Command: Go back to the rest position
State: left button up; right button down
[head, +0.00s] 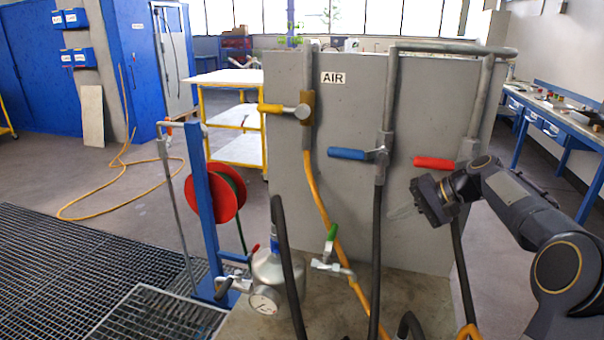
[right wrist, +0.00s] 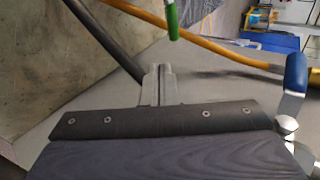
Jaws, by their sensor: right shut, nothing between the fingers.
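My right gripper (head: 402,211) is in front of the grey panel (head: 350,225), just below and left of the red valve handle (head: 434,163). Its fingers point left and are hard to see against the grey. In the right wrist view the fingers (right wrist: 158,86) are together with nothing between them. The blue valve handle (head: 347,154) lies level on the panel, left of the gripper; it also shows at the right edge of the right wrist view (right wrist: 296,73). A yellow valve handle (head: 270,108) is further left. My left gripper is not in view.
A metal vessel with a gauge (head: 265,300) stands at the panel's foot, near a green-handled valve (head: 332,234). Black (head: 377,240) and yellow (head: 318,190) hoses hang before the panel. A blue workbench (head: 560,130) stands at right.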

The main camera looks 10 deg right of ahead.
jog(key=s+a+r+n+h, duration=0.2)
jog(key=s+a, duration=0.9)
jog(key=s, duration=0.3)
jog(key=s+a+f+n+h, duration=0.1)
jog(key=s+a+f+n, duration=0.1)
jog(key=s+f, duration=0.3)
jog(key=s+a+f+n+h, duration=0.1)
jog(key=s+a+f, duration=0.3)
jog(key=s, duration=0.9)
notch_tip(320, 180, down, 2)
jog(key=shift+s+a+f+n+h+p, duration=0.1)
jog(key=shift+s+a+n+h+p, duration=0.2)
jog(key=shift+a+n+p, duration=0.1)
